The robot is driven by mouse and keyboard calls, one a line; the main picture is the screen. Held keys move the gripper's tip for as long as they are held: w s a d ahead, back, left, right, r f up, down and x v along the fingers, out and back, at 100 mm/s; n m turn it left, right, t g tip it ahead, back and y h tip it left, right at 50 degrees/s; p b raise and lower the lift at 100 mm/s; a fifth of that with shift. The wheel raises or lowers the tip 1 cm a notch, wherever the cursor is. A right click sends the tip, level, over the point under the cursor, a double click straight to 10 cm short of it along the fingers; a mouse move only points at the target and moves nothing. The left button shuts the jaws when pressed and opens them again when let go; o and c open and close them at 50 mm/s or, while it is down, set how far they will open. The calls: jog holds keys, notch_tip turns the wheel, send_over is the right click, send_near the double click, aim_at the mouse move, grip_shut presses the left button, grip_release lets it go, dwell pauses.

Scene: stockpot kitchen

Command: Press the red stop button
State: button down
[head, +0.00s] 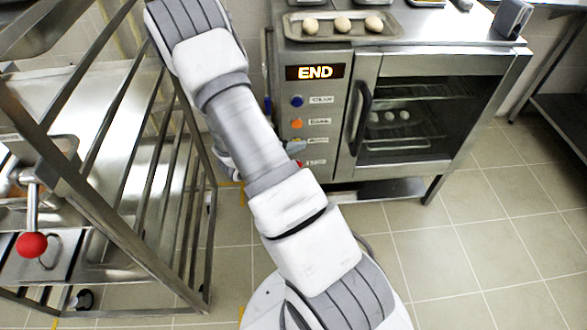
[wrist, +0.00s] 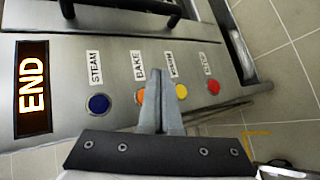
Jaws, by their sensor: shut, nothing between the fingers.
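The red button (wrist: 213,87) is the last in the row on the oven's steel control panel, with a small label beside it. In the head view the red button (head: 298,163) shows only partly beside my arm. My gripper (wrist: 157,76) is shut and empty, its fingers pointing at the panel. In the wrist view its tips lie between the orange button (wrist: 140,96) and the yellow button (wrist: 181,91), left of the red one. I cannot tell how far the tips are from the panel. In the head view my arm hides most of the gripper.
A blue button (wrist: 98,103) and a lit END display (wrist: 32,88) share the panel. The oven door handle (head: 361,118) stands out right of the buttons. A tray (head: 290,27) with buns sits on top. A metal rack (head: 140,240) stands close on the left.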

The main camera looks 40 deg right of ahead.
notch_tip(320, 180, down, 22)
jog(key=s+a+n+t+y+b, duration=0.1)
jog(key=n+t+y+b, duration=0.1)
jog(key=n+b, duration=0.1)
jog(key=shift+s+r+n+t+b, duration=0.3)
jog(key=shift+s+t+b, duration=0.1)
jog(key=shift+b, duration=0.1)
jog(key=shift+a, duration=0.1)
jog(key=w+d+b, duration=0.2)
jog(key=w+d, duration=0.2)
jog(key=w, duration=0.3)
jog(key=shift+w+d, duration=0.3)
jog(key=shift+w+d, duration=0.1)
dwell(1.0)
jog(key=shift+w+d+b, duration=0.15)
jog(key=shift+w+b, duration=0.1)
jog(key=shift+b, duration=0.05)
